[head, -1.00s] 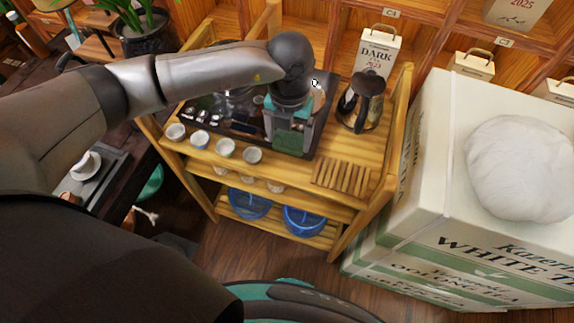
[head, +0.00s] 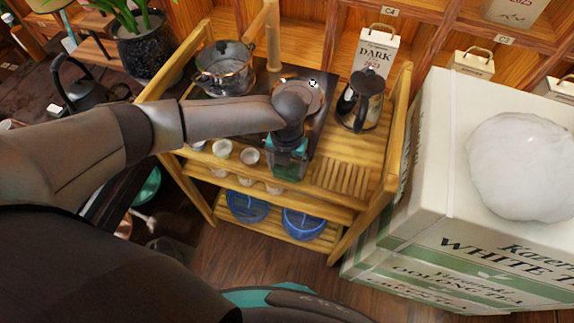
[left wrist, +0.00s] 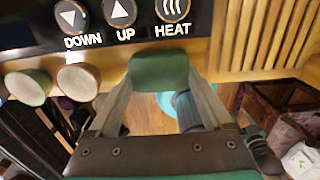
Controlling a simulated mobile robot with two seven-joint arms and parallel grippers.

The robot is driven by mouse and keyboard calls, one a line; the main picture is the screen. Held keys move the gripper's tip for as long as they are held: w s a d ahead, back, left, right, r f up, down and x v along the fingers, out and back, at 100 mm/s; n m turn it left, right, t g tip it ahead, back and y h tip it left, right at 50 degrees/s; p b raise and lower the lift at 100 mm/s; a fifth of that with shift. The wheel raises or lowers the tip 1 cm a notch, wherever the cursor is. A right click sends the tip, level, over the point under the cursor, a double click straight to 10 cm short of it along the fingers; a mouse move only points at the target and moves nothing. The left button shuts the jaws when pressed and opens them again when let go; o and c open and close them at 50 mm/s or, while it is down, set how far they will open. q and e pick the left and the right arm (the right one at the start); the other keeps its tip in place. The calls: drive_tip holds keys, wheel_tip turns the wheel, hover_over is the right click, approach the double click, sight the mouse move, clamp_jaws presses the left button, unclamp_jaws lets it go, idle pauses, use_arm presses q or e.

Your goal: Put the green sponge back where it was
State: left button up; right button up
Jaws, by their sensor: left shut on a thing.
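The green sponge (left wrist: 160,70) is pinched between the fingertips of my left gripper, as the left wrist view shows. In the head view my left gripper (head: 288,160) is over the front part of the wooden cart's top (head: 318,150), between the small cups and the slatted wooden rack (head: 343,177). In the left wrist view the sponge overlaps the cart's front edge, in front of the black panel marked DOWN, UP and HEAT (left wrist: 122,15). I cannot tell whether the sponge touches the wood. My right gripper is not in view.
Small cups (head: 222,149) stand along the cart's front, left of my gripper. A glass pot (head: 224,68) and a dark-handled jug (head: 360,102) stand farther back. Blue bowls (head: 303,222) sit on the lower shelf. A large white box (head: 425,150) stands to the right.

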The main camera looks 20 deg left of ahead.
sight(287, 169)
use_arm(q)
drive_tip(key=shift+f, duration=0.2)
drive_tip(key=o, duration=1)
drive_tip(key=shift+r, duration=0.1)
drive_tip(key=shift+r, duration=0.2)
wheel_tip(287, 169, up, 12)
drive_tip(key=shift+f+p, duration=0.1)
drive_tip(key=shift+p, duration=0.55)
